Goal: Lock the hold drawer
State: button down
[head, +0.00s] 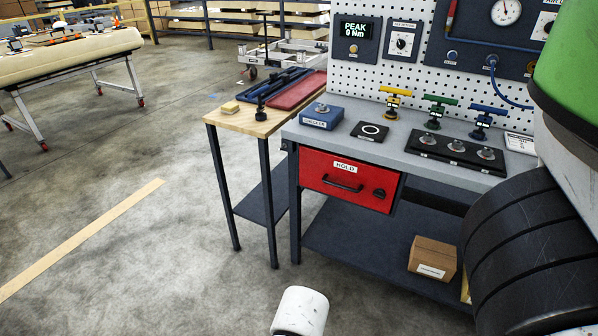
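The hold drawer (325,190) is a red drawer front under the left part of the grey workbench (345,150). It carries a white HOLD label (345,167) and a black bar handle (342,184). A round black lock knob (379,193) sits at the right of its front. The drawer looks pushed in, flush with its housing. The turn position of the knob is too small to read. My gripper is not in view; a white rounded part, likely of my arm, shows at the bottom edge, apart from the drawer.
On the bench stand a blue box (321,116), a black ring plate (370,131) and yellow, green and blue T-handled tools. A cardboard box (432,258) sits on the lower shelf. A wooden side table (255,121) adjoins the left. The floor before the drawer is clear.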

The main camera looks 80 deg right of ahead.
aim_at(379, 193)
jog(key=z, duration=1.8)
